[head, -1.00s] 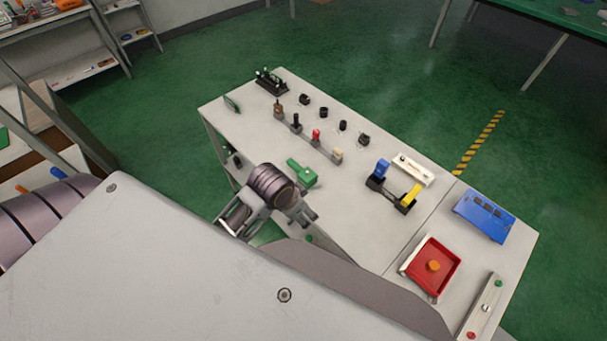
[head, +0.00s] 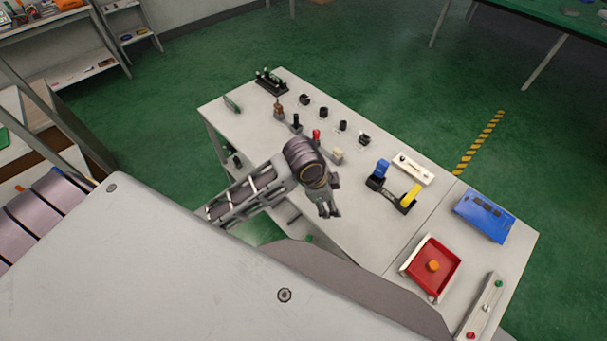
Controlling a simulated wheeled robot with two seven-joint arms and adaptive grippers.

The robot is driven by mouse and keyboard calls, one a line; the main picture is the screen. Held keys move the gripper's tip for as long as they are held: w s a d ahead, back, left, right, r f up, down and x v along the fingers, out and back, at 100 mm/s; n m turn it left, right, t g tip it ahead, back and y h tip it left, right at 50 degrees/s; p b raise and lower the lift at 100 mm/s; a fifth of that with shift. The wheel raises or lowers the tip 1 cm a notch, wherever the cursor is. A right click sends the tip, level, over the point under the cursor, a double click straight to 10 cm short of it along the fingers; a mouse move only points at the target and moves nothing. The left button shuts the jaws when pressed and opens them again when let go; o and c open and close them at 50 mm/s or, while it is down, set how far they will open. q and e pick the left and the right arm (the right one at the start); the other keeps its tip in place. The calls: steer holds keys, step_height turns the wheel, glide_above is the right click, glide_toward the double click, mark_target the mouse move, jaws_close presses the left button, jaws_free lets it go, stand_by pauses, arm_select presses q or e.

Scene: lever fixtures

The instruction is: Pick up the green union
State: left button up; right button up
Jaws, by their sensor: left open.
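The green piece that lay on the near left part of the table a second ago is now hidden behind my left wrist; I take it to be the green union, though its shape is too small to be sure. My left gripper (head: 329,211) is open and points down over the near side of the table (head: 355,226). Nothing shows between its fingers. Whether it touches the green piece cannot be seen. Another small green piece (head: 232,104) stands at the table's far left corner. My right gripper is out of view.
Levers with black, red (head: 316,135) and cream (head: 337,155) tops stand behind my gripper. A fixture with blue (head: 382,168) and yellow (head: 412,194) levers is to the right. A red tray (head: 413,278) and a blue panel (head: 484,215) lie farther right.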

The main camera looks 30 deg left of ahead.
arm_select(q)
steer(key=w+a+r+m+g+y, duration=0.2)
steer(key=w+a+r+m, duration=0.4)
steer(key=a, duration=0.5)
steer(key=shift+w+a+m+g+y, duration=0.2)
steer(key=shift+w+m+g+y, duration=0.2)
steer(key=shift+w+m, duration=0.95)
steer(key=shift+s+f+m, duration=0.1)
steer(key=shift+s+m, duration=0.25)
step_height(320, 180, down, 8)
steer(key=shift+f, duration=0.2)
steer(key=shift+f, duration=0.1)
steer(key=shift+w+d+f+p, duration=0.15)
steer(key=shift+f+p, duration=0.1)
steer(key=shift+f, duration=1.05)
steer(key=shift+w+f+p, duration=0.15)
steer(key=shift+f+p, duration=0.05)
steer(key=shift+f, duration=1.05)
